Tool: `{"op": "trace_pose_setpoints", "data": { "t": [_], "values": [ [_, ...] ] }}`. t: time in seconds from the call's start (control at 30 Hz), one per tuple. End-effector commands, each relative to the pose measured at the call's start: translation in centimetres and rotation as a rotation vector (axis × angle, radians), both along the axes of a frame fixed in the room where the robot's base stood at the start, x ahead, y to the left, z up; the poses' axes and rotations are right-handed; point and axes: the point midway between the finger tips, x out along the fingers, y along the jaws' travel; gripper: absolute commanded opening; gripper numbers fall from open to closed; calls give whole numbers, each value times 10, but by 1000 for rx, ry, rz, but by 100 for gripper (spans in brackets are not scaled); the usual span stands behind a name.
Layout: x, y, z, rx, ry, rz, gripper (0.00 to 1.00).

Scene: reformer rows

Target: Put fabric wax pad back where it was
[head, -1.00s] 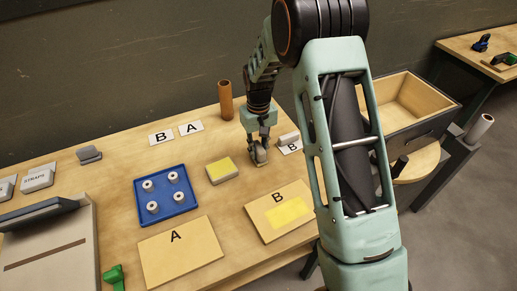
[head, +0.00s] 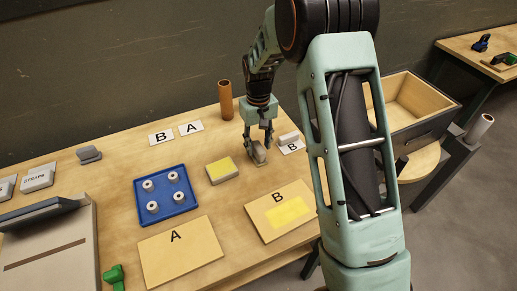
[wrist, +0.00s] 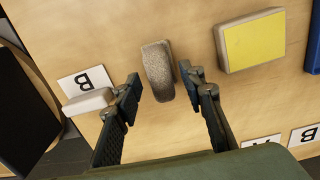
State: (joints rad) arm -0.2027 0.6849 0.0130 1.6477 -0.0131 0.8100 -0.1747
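A grey, fuzzy, rounded pad (head: 258,155), which looks like the fabric wax pad, rests on the wooden table. A yellow-topped block (head: 222,171) sits left of the pad. Board B (head: 266,229) has a yellow patch; board A (head: 180,252) is plain.
A pale block (head: 289,137) lies on a B card (head: 293,147) close right of my gripper. A brown cylinder (head: 225,100) stands behind. A blue tray (head: 138,211) holds several white rings. An open wooden drawer (head: 440,103) is at right. Bare table lies around the pad.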

Motion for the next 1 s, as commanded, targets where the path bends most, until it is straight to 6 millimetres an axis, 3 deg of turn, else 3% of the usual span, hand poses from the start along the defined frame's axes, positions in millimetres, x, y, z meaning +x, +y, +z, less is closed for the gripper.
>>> {"op": "trace_pose_setpoints", "data": {
  "t": [0.2,0.4,0.6,1.0],
  "values": [
    [1,0,51,1,-6,0,37],
    [0,0,82,1,-2,0,37],
    [0,0,95,0,0,0,37],
    [0,0,95,0,0,0,37]
  ]
}}
